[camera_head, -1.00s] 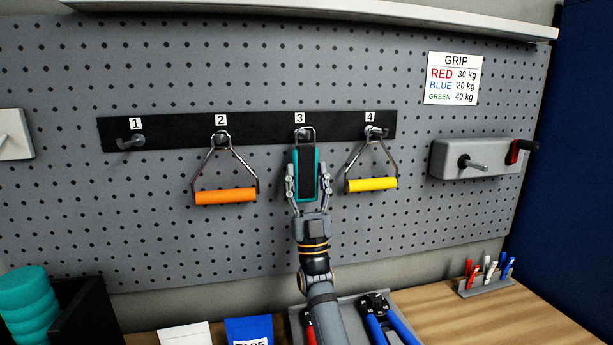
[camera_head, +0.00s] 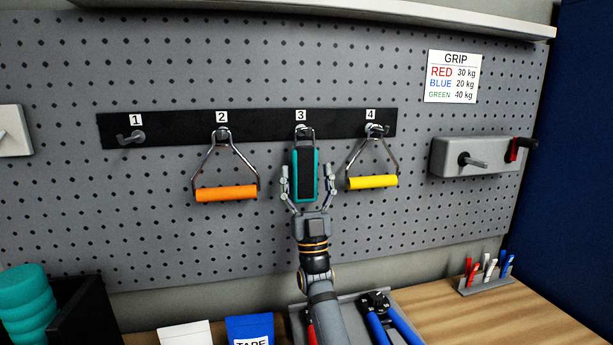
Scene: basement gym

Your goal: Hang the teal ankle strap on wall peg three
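The teal ankle strap (camera_head: 306,174), with a dark face, hangs upright below peg three (camera_head: 302,130) on the black peg rail. Its metal ring is at the peg and looks to be around it, though the exact seating is too small to tell. My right gripper (camera_head: 308,171) reaches up from below. Its fingers are spread on both sides of the strap's lower half, with a small gap visible on each side. My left gripper is not in view.
An orange handle (camera_head: 226,193) hangs on peg two and a yellow handle (camera_head: 373,182) on peg four, close beside my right gripper. Peg one (camera_head: 132,138) is empty. Below, a tray with blue-handled pliers (camera_head: 402,327) and a blue tape box (camera_head: 250,329) stand on the bench.

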